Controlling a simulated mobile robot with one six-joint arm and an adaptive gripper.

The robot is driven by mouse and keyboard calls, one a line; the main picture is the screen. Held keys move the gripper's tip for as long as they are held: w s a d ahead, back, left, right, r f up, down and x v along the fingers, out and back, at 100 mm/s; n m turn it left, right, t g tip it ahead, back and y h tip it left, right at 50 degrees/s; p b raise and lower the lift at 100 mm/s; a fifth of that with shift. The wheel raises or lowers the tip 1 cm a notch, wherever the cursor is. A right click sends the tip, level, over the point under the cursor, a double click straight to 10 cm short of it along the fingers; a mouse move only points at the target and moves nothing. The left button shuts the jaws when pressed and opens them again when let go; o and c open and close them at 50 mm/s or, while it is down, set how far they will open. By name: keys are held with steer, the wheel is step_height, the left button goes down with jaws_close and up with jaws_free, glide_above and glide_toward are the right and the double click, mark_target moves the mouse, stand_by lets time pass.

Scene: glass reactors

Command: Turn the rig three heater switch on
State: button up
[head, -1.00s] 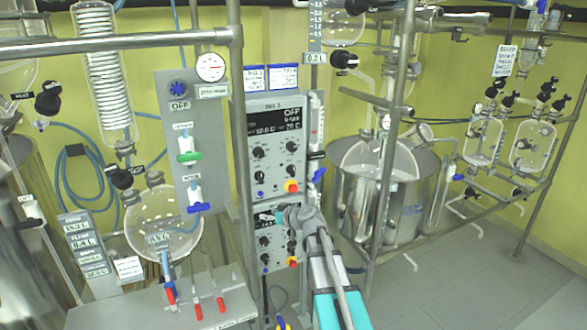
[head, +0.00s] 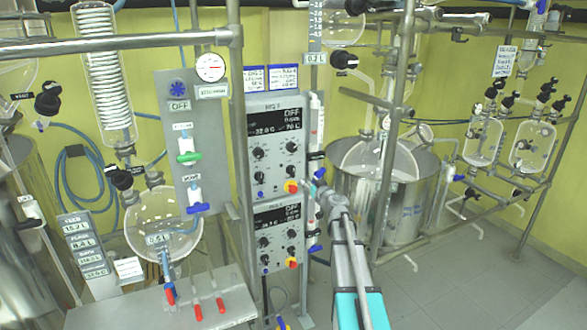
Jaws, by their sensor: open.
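Two grey control boxes are stacked on the frame in the middle of the head view. The upper box (head: 277,140) and the lower box (head: 279,236) each have a dark display, black knobs, a small blue button and a red-and-yellow knob. Both displays read OFF. The rig numbers on the boxes are too small to read surely, and I cannot tell which control is the heater switch.
Steel posts (head: 239,150) stand left of the boxes. A round glass flask (head: 164,222) and a grey valve panel (head: 190,140) are further left. A large steel vessel (head: 400,205) stands behind my arm. The floor at right is clear.

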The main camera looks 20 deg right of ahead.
mark_target(294, 167)
steer(key=w, duration=1.3)
steer(key=shift+w+a, duration=0.25)
steer(key=shift+w, duration=0.15)
steer(key=shift+s, duration=0.1)
jaws_close()
